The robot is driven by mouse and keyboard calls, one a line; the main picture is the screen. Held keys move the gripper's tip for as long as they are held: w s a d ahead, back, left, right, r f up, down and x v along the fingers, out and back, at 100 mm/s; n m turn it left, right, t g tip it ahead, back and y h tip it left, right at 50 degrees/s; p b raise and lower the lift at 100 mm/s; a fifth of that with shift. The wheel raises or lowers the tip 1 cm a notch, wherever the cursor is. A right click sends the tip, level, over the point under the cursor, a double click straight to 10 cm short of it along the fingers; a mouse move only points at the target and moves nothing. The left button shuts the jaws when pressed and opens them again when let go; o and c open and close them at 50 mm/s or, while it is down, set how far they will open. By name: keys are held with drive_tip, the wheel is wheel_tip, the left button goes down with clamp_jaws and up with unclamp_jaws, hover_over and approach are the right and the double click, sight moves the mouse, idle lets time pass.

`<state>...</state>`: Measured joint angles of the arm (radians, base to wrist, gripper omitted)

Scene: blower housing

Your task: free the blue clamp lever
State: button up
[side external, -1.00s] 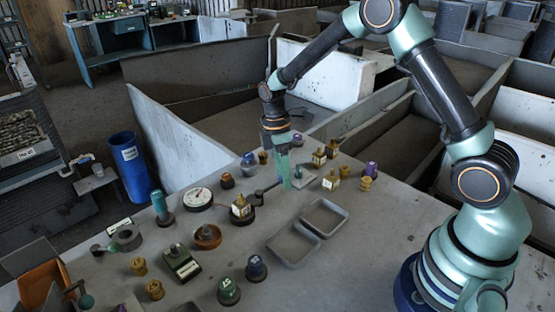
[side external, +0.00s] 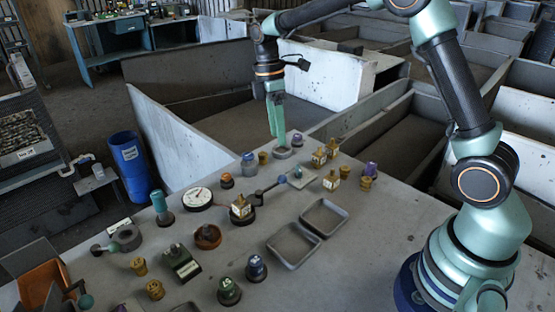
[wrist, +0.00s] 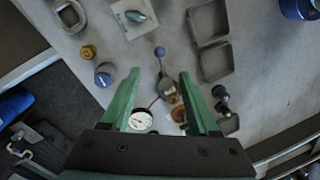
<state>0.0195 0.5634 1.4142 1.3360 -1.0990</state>
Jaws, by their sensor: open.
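The blue clamp lever (side external: 282,180) has a blue ball knob on a dark arm. The arm runs to a brass-coloured block with a pale label (side external: 241,207). In the wrist view the lever's blue knob (wrist: 160,51) lies beyond and between my fingertips, with its arm running toward the block. My gripper (side external: 276,137) is raised above the table, pointing down, behind the lever in the side view. Its two green fingers are apart and empty. In the wrist view my gripper (wrist: 160,72) shows a wide gap, with the block seen between the fingers.
A green part on a white plate (side external: 305,178) sits close to the knob. Two grey trays, one (side external: 347,212) near the block, lie to the right. A white-faced gauge (side external: 197,198) stands left. Several knobs and brass parts crowd the table around the lever.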

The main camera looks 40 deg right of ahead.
drive_tip(key=shift+w, duration=0.2)
drive_tip(key=c, duration=0.9)
drive_tip(key=w+m, duration=0.2)
drive_tip(key=w+a+m, duration=0.1)
drive_tip(key=w+m, duration=0.1)
drive_tip(key=w+a+m, duration=0.1)
drive_tip(key=shift+w+a+m+g, duration=0.1)
drive_tip(key=shift+w+m+g, duration=0.3)
clamp_jaws()
drive_tip(key=f+m, duration=0.1)
drive_tip(key=f, duration=0.2)
drive_tip(key=s+f+m, duration=0.1)
drive_tip(key=f, duration=0.2)
drive_tip(key=s+f+m, duration=0.1)
drive_tip(key=f, duration=0.3)
drive_tip(key=shift+g, duration=0.3)
drive_tip(key=shift+s+d+f, duration=0.15)
drive_tip(key=shift+s+d, duration=0.1)
drive_tip(key=shift+s, duration=0.55)
drive_tip(key=shift+s+d+f, duration=0.15)
drive_tip(key=shift+s+d, duration=0.05)
drive_tip(key=shift+s, duration=0.6)
